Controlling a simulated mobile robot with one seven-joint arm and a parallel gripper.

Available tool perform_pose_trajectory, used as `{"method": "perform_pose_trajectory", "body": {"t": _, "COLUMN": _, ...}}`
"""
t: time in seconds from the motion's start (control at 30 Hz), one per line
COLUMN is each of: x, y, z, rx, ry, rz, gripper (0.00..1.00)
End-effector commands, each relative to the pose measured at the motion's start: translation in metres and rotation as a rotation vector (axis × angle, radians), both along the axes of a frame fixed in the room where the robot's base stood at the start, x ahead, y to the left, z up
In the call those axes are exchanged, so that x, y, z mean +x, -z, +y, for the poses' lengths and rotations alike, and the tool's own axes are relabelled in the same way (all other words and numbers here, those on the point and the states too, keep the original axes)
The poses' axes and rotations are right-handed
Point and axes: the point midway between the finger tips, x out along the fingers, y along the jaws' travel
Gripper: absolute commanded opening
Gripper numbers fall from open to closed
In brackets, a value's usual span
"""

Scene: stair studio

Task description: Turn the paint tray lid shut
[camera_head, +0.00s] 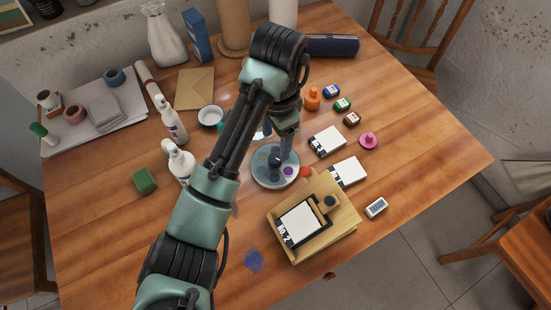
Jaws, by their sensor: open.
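The paint tray (262,176) is a round grey dish on the wooden table, with a clear-looking lid and patches of purple and other colours showing inside. A dark knob (275,160) shows near its middle. My gripper (279,156) points down over the tray, at or just above the knob. It is open, but I cannot tell whether its fingers touch the knob. My arm crosses the middle of the view and hides part of the table to the left of the tray.
A wooden stand (345,228) with a white card is close in front of the tray. The table's right corner is clear.

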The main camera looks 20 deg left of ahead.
Motion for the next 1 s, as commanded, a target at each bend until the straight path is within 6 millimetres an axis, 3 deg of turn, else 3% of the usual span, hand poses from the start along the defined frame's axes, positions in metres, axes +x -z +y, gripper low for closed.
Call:
{"method": "perform_pose_trajectory", "body": {"t": 0.03, "x": 0.000, "y": 0.016, "z": -0.001, "rx": -0.002, "ry": 0.001, "rz": 0.000, "gripper": 0.69}}
{"method": "perform_pose_trajectory", "body": {"t": 0.3, "x": 0.001, "y": 0.058, "z": 0.001, "rx": -0.001, "ry": 0.000, "rz": 0.000, "gripper": 0.69}}
{"method": "perform_pose_trajectory", "body": {"t": 0.53, "x": 0.001, "y": 0.074, "z": 0.002, "rx": 0.000, "ry": -0.001, "rz": -0.001, "gripper": 0.69}}
{"method": "perform_pose_trajectory", "body": {"t": 0.83, "x": 0.002, "y": 0.076, "z": 0.001, "rx": 0.000, "ry": 0.000, "rz": -0.002, "gripper": 0.69}}
{"method": "perform_pose_trajectory", "body": {"t": 0.87, "x": 0.002, "y": 0.076, "z": 0.001, "rx": 0.000, "ry": 0.000, "rz": -0.002, "gripper": 0.67}}
{"method": "perform_pose_trajectory", "body": {"t": 1.0, "x": 0.002, "y": 0.076, "z": 0.002, "rx": 0.000, "ry": 0.000, "rz": -0.002, "gripper": 0.42}}
